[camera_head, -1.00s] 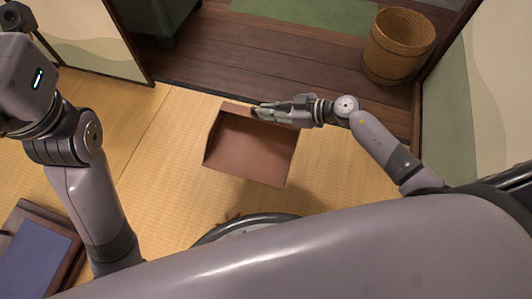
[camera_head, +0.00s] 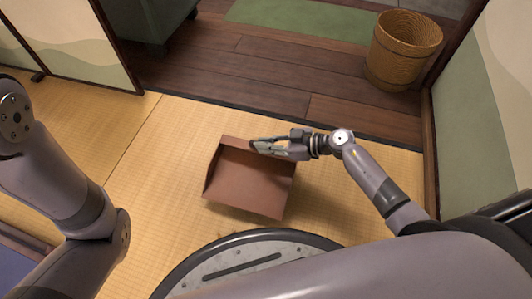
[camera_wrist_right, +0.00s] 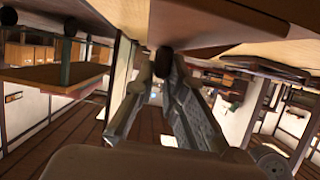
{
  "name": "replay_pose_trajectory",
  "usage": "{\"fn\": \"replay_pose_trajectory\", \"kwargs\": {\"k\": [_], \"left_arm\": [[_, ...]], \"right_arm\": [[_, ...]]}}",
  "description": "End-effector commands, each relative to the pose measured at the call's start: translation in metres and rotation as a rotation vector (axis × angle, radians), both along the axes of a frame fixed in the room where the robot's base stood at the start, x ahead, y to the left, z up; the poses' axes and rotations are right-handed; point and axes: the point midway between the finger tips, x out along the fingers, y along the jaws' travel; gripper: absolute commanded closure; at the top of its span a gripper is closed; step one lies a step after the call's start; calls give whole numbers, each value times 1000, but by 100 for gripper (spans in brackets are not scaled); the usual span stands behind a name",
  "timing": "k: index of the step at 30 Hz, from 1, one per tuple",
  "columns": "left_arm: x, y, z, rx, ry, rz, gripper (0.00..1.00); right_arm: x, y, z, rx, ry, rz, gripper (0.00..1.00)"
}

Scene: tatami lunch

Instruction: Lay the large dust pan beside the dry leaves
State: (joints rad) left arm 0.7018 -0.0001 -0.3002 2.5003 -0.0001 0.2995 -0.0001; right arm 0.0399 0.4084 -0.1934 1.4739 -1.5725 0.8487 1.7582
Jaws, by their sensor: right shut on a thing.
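The large dust pan (camera_head: 250,178) is a reddish-brown open scoop over the tatami in the head view. Its open side faces my body, and it appears slightly raised, with a shadow beside it. My right gripper (camera_head: 259,146) is shut on its far raised edge, near the right corner. I see no dry leaves in the current frames.
A wicker basket (camera_head: 401,52) stands on the dark wood floor at the back right, near a wall. A green mat (camera_head: 305,18) lies at the back. Painted panels (camera_head: 70,40) stand at the left. The tatami (camera_head: 150,150) left of the pan is clear.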

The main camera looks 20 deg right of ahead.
Motion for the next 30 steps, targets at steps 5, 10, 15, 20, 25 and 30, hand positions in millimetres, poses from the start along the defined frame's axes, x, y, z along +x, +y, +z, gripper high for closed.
{"fn": "replay_pose_trajectory", "kwargs": {"k": [5,10,15,20,25,30], "left_arm": [[0,0,-29,0,-1,0,60],[0,0,-35,0,1,0,60],[0,0,-33,1,1,-1,60],[0,0,-33,1,1,-1,60],[0,0,-33,1,1,-1,60],[0,0,-33,0,1,0,60]], "right_arm": [[0,1,-32,4,0,1,100],[0,0,-38,2,0,0,100],[0,0,-36,2,1,1,100],[0,0,-38,0,2,0,84],[0,0,-38,1,2,0,73],[0,0,-38,1,1,1,69]]}}
